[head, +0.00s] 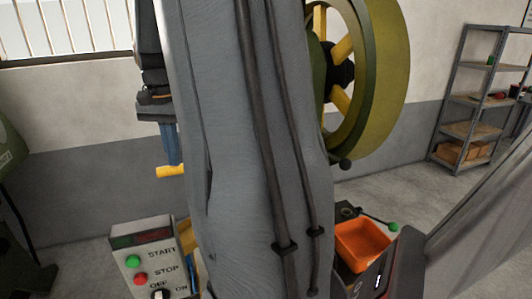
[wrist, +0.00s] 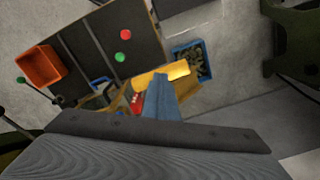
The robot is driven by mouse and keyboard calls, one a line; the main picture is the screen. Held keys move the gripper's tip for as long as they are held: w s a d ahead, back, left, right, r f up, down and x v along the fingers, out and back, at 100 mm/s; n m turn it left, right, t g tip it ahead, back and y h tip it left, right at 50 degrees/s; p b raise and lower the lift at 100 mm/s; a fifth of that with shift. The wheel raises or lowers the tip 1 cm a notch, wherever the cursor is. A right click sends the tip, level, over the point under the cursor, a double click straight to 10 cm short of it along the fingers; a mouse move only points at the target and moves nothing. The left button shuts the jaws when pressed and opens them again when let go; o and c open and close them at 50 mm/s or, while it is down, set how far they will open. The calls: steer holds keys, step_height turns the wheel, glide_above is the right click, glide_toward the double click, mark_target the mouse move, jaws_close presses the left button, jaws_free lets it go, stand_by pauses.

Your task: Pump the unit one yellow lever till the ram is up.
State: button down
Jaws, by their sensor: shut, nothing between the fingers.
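In the head view a yellow bar (head: 170,171) sticks out to the left, just below the blue fingers of my gripper (head: 172,158). It looks like the lever. In the wrist view, yellow parts (wrist: 152,77) lie beyond the tips of the blue fingers (wrist: 162,78). The fingers are together with nothing between them. I cannot tell whether they touch the yellow bar. My grey arm covers the middle of the head view and hides most of the lever and its machine. I cannot make out the ram.
A control box (head: 139,243) with START and STOP buttons stands at lower left. An orange bin (head: 361,245) is right of my arm. A green flywheel (head: 385,85) with yellow spokes and a shelf rack (head: 478,115) stand behind. A blue bin (wrist: 183,47) shows in the wrist view.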

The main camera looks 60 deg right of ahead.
steer(key=shift+f, duration=0.8)
steer(key=shift+d+f, duration=0.1)
steer(key=shift+f, duration=0.15)
steer(key=shift+w+d+f+b, duration=0.2)
steer(key=shift+f+b, duration=0.25)
steer(key=shift+f, duration=0.4)
steer(key=shift+w+d+f+b, duration=0.15)
steer(key=shift+w+f+b, duration=0.2)
steer(key=shift+f, duration=0.45)
steer(key=shift+w+d+f+b, duration=0.15)
steer(key=shift+f+b, duration=0.35)
steer(key=shift+f, duration=0.45)
